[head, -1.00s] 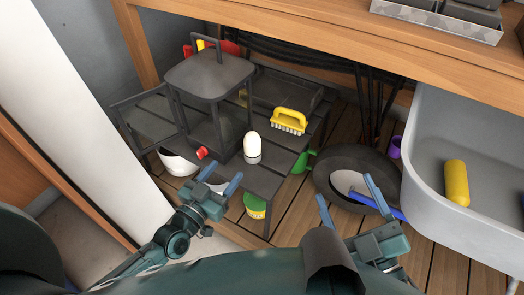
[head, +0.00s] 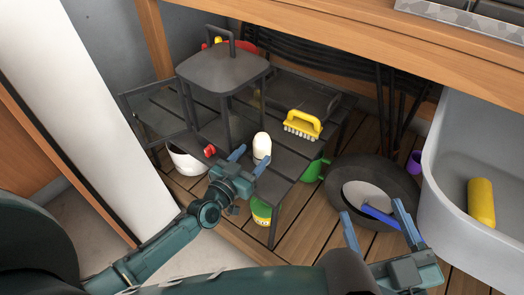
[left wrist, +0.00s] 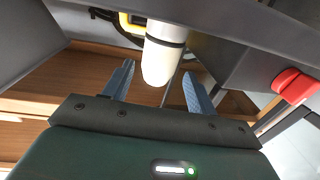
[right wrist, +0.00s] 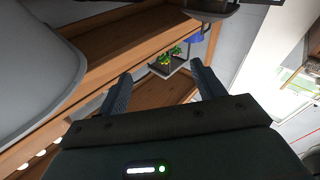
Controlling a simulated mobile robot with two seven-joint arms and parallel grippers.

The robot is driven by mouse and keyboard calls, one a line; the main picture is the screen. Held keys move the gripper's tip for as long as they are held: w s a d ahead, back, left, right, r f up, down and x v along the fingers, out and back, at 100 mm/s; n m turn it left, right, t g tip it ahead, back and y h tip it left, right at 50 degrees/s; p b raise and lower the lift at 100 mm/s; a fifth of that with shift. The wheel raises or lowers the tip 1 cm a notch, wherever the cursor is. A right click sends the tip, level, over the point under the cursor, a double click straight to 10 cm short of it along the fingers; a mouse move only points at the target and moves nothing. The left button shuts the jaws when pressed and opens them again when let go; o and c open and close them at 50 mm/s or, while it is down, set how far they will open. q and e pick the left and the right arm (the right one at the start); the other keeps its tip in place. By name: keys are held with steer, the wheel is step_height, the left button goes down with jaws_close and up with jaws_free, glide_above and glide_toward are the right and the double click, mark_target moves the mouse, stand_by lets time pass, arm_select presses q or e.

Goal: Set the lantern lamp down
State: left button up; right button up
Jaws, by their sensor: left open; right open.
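The lantern lamp (head: 262,147), white with a rounded top and a dark band, stands upright on the dark slatted table (head: 268,185), beside the dark lantern frame (head: 222,70). My left gripper (head: 250,160) is open just in front of the lamp. In the left wrist view the lamp (left wrist: 163,55) appears between the two blue fingers, with gaps on both sides; whether it is inside the jaws I cannot tell. My right gripper (head: 373,208) is open and empty, in front of the round dark pan on the right.
A yellow brush (head: 303,124) lies on the table behind the lamp. A red knob (head: 209,151) sits near the lantern's front. A dark pan (head: 345,165) with a pale bowl is on the floor. A grey tub (head: 450,170) holds a yellow cylinder (head: 481,202). A wooden bench (head: 330,45) overhangs the back.

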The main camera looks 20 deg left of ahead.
mark_target(257, 151)
arm_select(q)
steer(key=b+x, duration=0.1)
steer(key=x, duration=0.3)
steer(key=shift+w+d+f, duration=0.1)
steer(key=shift+f, duration=0.05)
steer(key=c, duration=0.8)
